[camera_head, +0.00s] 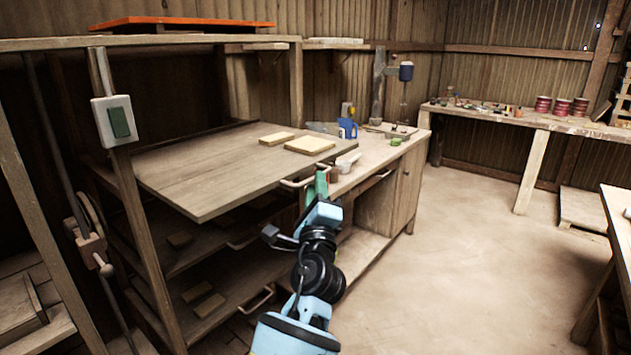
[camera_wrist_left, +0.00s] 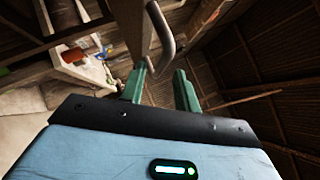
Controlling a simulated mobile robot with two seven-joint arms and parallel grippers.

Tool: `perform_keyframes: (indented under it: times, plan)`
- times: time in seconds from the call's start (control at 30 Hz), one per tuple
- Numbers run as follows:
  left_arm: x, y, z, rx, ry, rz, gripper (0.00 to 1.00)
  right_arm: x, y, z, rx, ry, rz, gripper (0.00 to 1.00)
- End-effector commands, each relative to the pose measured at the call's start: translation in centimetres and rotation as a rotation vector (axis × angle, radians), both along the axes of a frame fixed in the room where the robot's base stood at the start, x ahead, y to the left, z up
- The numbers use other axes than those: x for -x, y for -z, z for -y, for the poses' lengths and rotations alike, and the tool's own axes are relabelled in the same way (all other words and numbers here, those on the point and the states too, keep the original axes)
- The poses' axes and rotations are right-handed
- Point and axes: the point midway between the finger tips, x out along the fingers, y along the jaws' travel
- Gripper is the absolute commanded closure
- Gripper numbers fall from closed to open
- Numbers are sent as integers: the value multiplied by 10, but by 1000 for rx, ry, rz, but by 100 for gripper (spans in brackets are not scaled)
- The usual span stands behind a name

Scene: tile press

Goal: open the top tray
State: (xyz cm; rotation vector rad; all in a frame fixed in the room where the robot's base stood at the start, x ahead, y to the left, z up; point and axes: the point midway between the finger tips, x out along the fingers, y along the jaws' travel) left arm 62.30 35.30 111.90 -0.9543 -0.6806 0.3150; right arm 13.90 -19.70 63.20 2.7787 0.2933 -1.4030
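The top tray (camera_head: 215,165) is a flat wooden board in the rack, with its front jutting out past the rack's post. Its pale curved handle (camera_head: 291,183) is on the front edge. My left gripper (camera_head: 316,186) has green fingers and is right at this handle, hiding part of it. In the left wrist view, the fingers (camera_wrist_left: 160,78) are apart, and the metal handle (camera_wrist_left: 167,38) curves down toward the gap between their tips. I cannot tell whether they touch it. My right gripper is not in view.
Two light wooden tiles (camera_head: 310,145) (camera_head: 276,138) lie on the top tray. Lower trays with a handle (camera_head: 257,299) sit beneath it. A workbench (camera_head: 378,150) with tools stands just right of the rack. The floor (camera_head: 455,240) to the right is clear.

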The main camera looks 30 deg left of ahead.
Motion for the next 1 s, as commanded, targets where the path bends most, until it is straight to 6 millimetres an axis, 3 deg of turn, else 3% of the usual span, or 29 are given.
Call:
perform_keyframes:
  times: [0.33,0.9,1.0]
  plan:
    - [31,18,21,1,0,-2,68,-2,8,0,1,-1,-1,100]
    - [32,18,23,1,0,-1,68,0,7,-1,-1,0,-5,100]
    - [33,26,24,20,19,-8,68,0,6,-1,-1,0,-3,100]
